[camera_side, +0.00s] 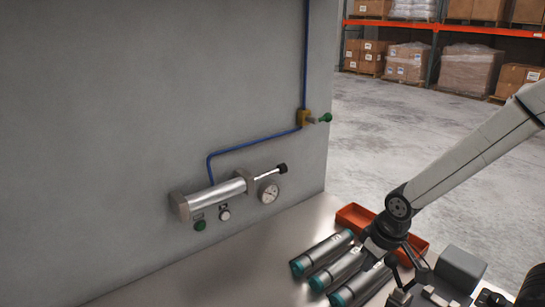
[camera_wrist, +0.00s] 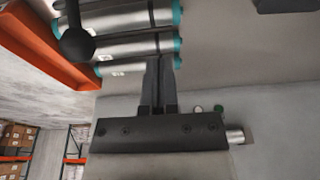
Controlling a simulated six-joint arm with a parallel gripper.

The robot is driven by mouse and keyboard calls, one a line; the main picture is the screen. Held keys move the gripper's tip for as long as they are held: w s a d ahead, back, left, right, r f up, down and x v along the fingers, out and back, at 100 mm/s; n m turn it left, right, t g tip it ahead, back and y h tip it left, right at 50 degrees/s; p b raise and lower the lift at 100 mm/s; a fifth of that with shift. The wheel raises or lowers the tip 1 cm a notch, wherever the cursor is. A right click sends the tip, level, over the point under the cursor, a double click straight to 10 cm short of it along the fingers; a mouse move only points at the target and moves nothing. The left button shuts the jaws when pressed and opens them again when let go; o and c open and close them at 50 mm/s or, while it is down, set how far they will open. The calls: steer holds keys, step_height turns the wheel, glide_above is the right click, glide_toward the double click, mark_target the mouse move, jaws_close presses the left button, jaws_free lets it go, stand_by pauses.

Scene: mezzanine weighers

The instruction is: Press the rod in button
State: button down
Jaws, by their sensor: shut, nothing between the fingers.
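A silver cylinder (camera_side: 213,194) is fixed to the grey wall, with its thin rod (camera_side: 268,173) sticking out to the right and ending in a black tip. Below it are a green button (camera_side: 200,225) and a pale button (camera_side: 224,215), each with a small label too small to read. The pale button (camera_wrist: 198,108) and green button (camera_wrist: 218,107) also show in the wrist view, right of my gripper (camera_wrist: 160,60). My gripper is shut and empty. It is by the bench tubes, well to the right of the buttons and apart from them in the side view.
Several silver tubes with teal ends (camera_side: 322,250) lie on the bench beside an orange tray (camera_side: 355,217). A gauge (camera_side: 268,192) sits right of the buttons. The bench before the buttons is clear.

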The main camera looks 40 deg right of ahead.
mark_target(225, 216)
steer(key=shift+w+a+f+n+t+y, duration=0.5)
steer(key=shift+w+a+f+n+t, duration=0.9)
steer(key=shift+w, duration=3.45)
steer(key=shift+w+a+f+n+t+y, duration=0.65)
steer(key=shift+w+a+f+n, duration=0.9)
steer(key=shift+w, duration=3.3)
steer(key=shift+w+a+f+n+t+y, duration=0.35)
steer(key=shift+w+a+f+n+t, duration=1.2)
steer(key=shift+w, duration=3.3)
steer(key=shift+w+a+r+m+g, duration=0.15)
steer(key=shift+a+r+m+g, duration=0.3)
steer(key=shift+r+m, duration=0.35)
steer(key=shift+w, duration=4.2)
steer(key=shift+w, duration=0.15)
steer(key=shift+w, duration=0.3)
